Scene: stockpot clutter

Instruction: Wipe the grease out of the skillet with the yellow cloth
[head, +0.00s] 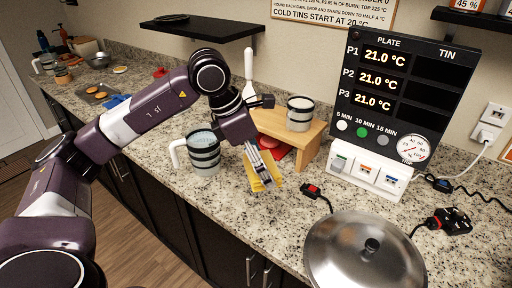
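My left gripper (262,178) reaches down from the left arm over the middle of the counter. Its fingers are shut on the yellow cloth (253,184), which shows as a folded yellow piece around the fingertips, at or just above the counter top. I cannot tell whether it touches the counter. No skillet is clearly seen; a dark flat pan or tray (88,98) with round orange-brown pieces lies far back on the left, and I cannot tell if it is the skillet. My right gripper is not in view.
A striped measuring jug (204,154) stands left of the gripper. Behind are a wooden stand (300,147), a striped cup (300,113) on it and a red object (270,155). A steel lid (340,245) lies front right; a display panel (400,95) and cables stand behind it.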

